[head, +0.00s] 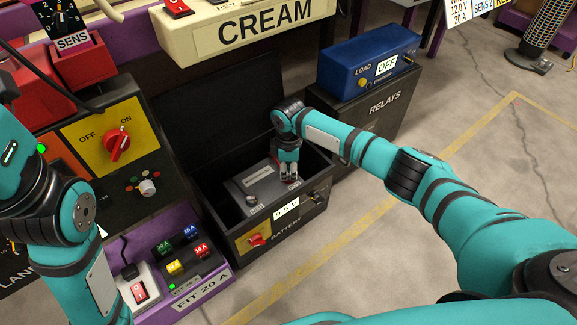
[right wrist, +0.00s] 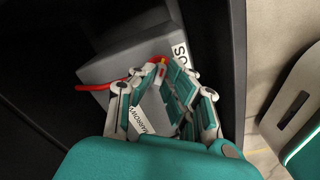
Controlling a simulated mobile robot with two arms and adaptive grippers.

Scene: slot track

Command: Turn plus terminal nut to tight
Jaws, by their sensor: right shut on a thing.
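The grey battery (head: 240,190) sits inside the open black battery box (head: 313,219). My right gripper (head: 290,181) reaches down over the right part of the battery. How tight the nut is cannot be told. My left gripper is out of view.
The box's raised dark lid (head: 215,105) stands behind the battery. The blue LOAD box (head: 367,65) on the black RELAYS cabinet (head: 372,120) is close on the right. A fuse panel (head: 185,260) and switch panel (head: 95,140) stand left.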

